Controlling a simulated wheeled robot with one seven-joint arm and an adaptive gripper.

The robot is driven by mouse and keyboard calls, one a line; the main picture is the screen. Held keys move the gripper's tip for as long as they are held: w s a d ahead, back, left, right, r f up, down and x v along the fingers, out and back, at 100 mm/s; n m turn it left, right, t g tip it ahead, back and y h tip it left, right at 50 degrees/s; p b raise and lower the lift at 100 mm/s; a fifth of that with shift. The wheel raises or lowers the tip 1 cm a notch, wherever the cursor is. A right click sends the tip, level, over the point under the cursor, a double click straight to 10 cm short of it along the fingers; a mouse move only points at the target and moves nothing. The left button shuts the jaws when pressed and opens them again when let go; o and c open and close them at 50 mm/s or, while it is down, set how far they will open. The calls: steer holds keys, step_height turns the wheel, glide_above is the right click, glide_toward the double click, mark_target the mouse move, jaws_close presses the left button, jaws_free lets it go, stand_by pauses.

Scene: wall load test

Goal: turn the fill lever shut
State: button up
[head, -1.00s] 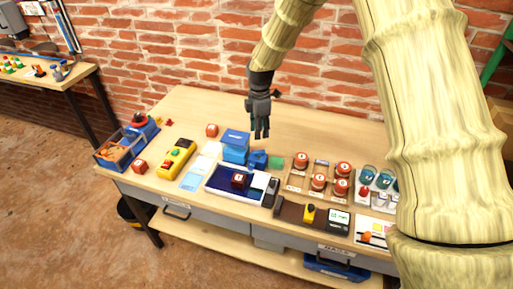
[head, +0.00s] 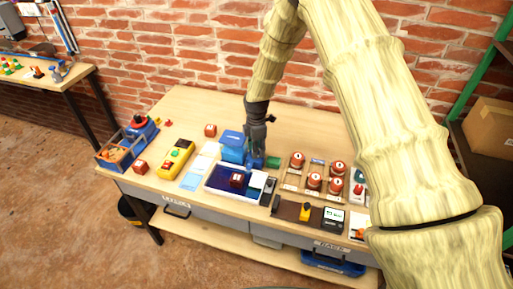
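My gripper (head: 256,146) points down at the right side of a blue block-shaped unit (head: 232,140) on the wooden table. Its fingertips are close to a small blue part (head: 271,162) beside that unit; I cannot tell whether they touch it. The fingers are small and partly merge with the blue, so their opening is unclear. No part is clearly recognisable as the fill lever. A yellow upright piece (head: 306,211) on a dark brown base stands near the front edge, away from my gripper.
A yellow box (head: 177,160) and a blue bin (head: 118,154) stand left.

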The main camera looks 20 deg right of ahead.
steer(key=shift+f, duration=0.25)
steer(key=shift+c, duration=0.2)
steer(key=shift+s, duration=0.1)
jaws_close()
steer(key=shift+m, duration=0.3)
steer(key=m+b, duration=0.1)
steer(key=m, duration=0.2)
steer(key=shift+b, duration=0.4)
steer(key=shift+r+m+b, duration=0.1)
steer(key=shift+m+b, duration=0.4)
steer(key=shift+m, duration=1.1)
steer(key=shift+o, duration=0.2)
jaws_free()
